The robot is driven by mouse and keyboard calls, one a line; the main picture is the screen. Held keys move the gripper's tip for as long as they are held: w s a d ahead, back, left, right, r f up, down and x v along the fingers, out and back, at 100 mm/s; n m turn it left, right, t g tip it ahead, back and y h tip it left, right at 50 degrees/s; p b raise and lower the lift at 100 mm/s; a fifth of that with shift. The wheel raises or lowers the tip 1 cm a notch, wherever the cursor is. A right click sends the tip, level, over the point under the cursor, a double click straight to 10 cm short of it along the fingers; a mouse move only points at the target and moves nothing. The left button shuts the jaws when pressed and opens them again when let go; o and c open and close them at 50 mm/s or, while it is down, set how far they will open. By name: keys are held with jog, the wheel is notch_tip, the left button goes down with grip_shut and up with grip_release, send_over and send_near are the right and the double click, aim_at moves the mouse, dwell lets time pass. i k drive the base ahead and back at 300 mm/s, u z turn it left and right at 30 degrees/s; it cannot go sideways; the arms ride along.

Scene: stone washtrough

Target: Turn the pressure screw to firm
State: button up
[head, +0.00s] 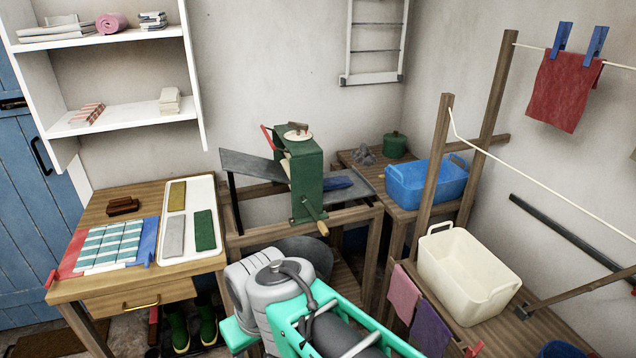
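The green mangle (308,178) stands on a wooden frame in the middle of the head view. On its top sits a round cream disc with a dark knob, which looks like the pressure screw (297,134). Its marks are too small to read, so I cannot tell its setting. A red lever (267,137) sticks up at the left of the mangle's top. A crank with a wooden grip (322,228) hangs at its front. My arm shows at the bottom middle, in front of and below the mangle. My gripper is not in view.
A wooden table (130,282) with cloths and a white tray (205,258) stands at left. A blue tub (425,185) and a cream tub (465,270) stand at right, near wooden posts and a clothesline. A dark sloping board (250,165) flanks the mangle. The space above it is clear.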

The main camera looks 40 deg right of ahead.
aim_at(299, 126)
jog(key=z, duration=0.9)
